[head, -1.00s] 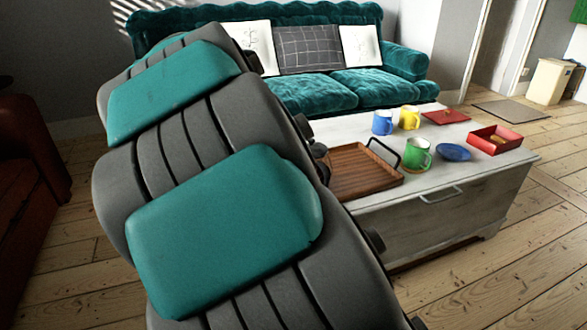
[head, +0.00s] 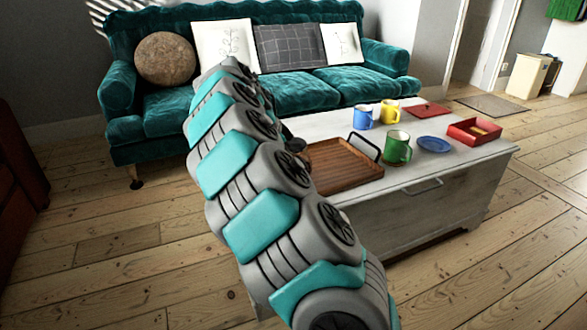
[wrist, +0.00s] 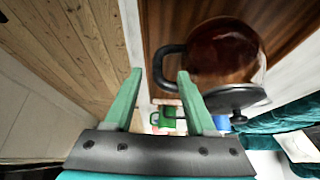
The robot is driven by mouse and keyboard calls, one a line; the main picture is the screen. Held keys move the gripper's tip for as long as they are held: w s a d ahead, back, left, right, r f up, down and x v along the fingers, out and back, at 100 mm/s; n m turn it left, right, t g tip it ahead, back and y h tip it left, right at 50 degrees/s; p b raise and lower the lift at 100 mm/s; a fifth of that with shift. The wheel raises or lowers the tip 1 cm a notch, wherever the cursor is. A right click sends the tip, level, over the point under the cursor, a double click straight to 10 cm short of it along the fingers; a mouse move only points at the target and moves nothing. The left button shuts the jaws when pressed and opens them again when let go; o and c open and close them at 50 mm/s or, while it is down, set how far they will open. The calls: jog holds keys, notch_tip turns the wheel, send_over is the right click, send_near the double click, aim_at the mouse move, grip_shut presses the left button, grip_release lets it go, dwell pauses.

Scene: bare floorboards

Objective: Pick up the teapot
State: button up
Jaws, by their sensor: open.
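The teapot (wrist: 222,55) has a dark red-brown, glossy body, a black lid (wrist: 236,98) and a black loop handle (wrist: 158,66). It is in the wrist view, over the brown wooden tray (wrist: 168,22). My gripper (wrist: 159,74) has two green fingers, apart and empty. The handle's loop shows between the fingertips, with the pot body to the right of the right finger. I cannot tell whether the fingers touch the handle.
The tray lies on a whitish chest table (head: 440,172). Nearby are a green mug (head: 397,147), a blue mug (head: 363,117), a yellow mug (head: 390,112), a blue plate (head: 434,144) and a red box (head: 475,131). A teal sofa (head: 290,98) stands behind. Floor at left is clear.

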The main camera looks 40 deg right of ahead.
jog(key=x, duration=0.5)
jog(key=shift+s+d+f, duration=0.2)
jog(key=shift+s+f, duration=0.05)
jog(key=shift+f, duration=0.05)
jog(key=shift+c, duration=0.3)
grip_shut()
jog(key=shift+r, duration=0.1)
dwell(0.7)
